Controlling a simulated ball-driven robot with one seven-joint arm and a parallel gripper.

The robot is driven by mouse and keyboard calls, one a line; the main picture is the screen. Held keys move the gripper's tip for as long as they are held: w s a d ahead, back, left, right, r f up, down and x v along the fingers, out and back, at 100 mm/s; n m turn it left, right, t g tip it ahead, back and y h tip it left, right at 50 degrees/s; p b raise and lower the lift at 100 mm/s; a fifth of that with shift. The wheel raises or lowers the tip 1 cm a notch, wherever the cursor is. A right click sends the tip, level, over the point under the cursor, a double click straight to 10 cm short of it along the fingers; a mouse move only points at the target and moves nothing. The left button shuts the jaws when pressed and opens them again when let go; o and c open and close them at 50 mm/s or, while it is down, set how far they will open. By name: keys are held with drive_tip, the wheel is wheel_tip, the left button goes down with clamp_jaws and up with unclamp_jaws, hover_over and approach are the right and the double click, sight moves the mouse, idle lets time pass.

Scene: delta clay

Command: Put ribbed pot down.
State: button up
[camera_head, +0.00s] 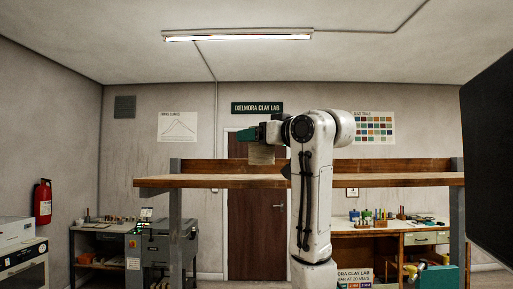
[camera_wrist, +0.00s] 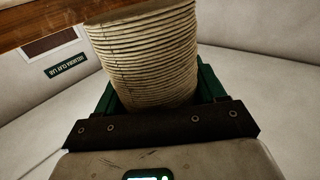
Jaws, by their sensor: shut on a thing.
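The ribbed pot (camera_head: 261,155) is pale beige and small in the head view, just below my gripper (camera_head: 262,134). In the wrist view the ribbed pot (camera_wrist: 147,50) is large, with many stacked horizontal ridges. My gripper's green fingers (camera_wrist: 160,88) stand on both sides of it, shut on it. The pot appears upright in the head view, close to the long wooden shelf (camera_head: 215,182). I cannot tell whether its base touches the shelf.
The shelf's visible top is bare on both sides of my arm, with a raised wooden back board (camera_head: 400,165). A dark door (camera_head: 257,230) is behind. Cluttered benches stand at lower left and lower right (camera_head: 385,232). A dark panel (camera_head: 490,155) fills the right edge.

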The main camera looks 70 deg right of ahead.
sight(256, 149)
drive_tip(key=shift+f+p, duration=0.6)
drive_tip(key=shift+f, duration=1)
drive_tip(key=shift+f, duration=0.1)
drive_tip(key=o, duration=1.2)
drive_tip(key=b+v, duration=0.4)
drive_tip(key=v, duration=0.8)
drive_tip(key=shift+b, duration=0.3)
